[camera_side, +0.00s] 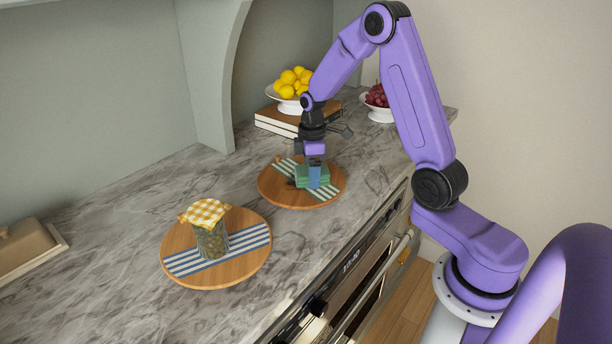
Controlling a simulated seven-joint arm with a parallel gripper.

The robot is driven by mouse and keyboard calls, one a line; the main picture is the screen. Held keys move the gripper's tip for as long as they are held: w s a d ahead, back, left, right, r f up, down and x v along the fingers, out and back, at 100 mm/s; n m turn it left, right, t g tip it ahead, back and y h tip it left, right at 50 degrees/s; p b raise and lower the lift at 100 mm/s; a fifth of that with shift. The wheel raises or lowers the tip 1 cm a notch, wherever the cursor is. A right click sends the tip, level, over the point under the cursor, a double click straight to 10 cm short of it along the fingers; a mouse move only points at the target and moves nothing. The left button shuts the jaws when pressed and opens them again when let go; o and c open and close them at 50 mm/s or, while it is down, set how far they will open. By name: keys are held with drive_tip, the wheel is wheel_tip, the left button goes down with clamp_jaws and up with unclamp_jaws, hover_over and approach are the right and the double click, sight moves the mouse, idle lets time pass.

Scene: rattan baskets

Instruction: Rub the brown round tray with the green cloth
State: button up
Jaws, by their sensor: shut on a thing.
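A brown round tray (270,190) lies on the marble counter, with a green-and-white striped band across it. The folded green cloth (303,182) is over the middle of this tray. My gripper (315,172) points down from above and is shut on the green cloth. The cloth looks to be touching the tray, though its underside is hidden. A second brown round tray (225,275) lies nearer the front left, with a blue-and-white striped band and a jar (212,243) standing on it.
The jar has a yellow checked cover. Behind my gripper, a white bowl of lemons (285,104) stands on stacked books (276,122). A white bowl of red fruit (377,112) is at the back right. A wooden box (25,248) sits far left. The oven front (355,290) lies below the counter edge.

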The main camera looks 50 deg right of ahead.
sight(286, 190)
drive_tip(key=shift+d, duration=1.6)
drive_tip(key=shift+a, duration=5.25)
drive_tip(key=shift+w+a, duration=0.15)
drive_tip(key=shift+w, duration=1.2)
drive_tip(key=shift+d, duration=5.35)
drive_tip(key=shift+a, duration=5.35)
wheel_tip(286, 190, up, 8)
drive_tip(key=shift+d+r, duration=0.1)
drive_tip(key=shift+d, duration=0.1)
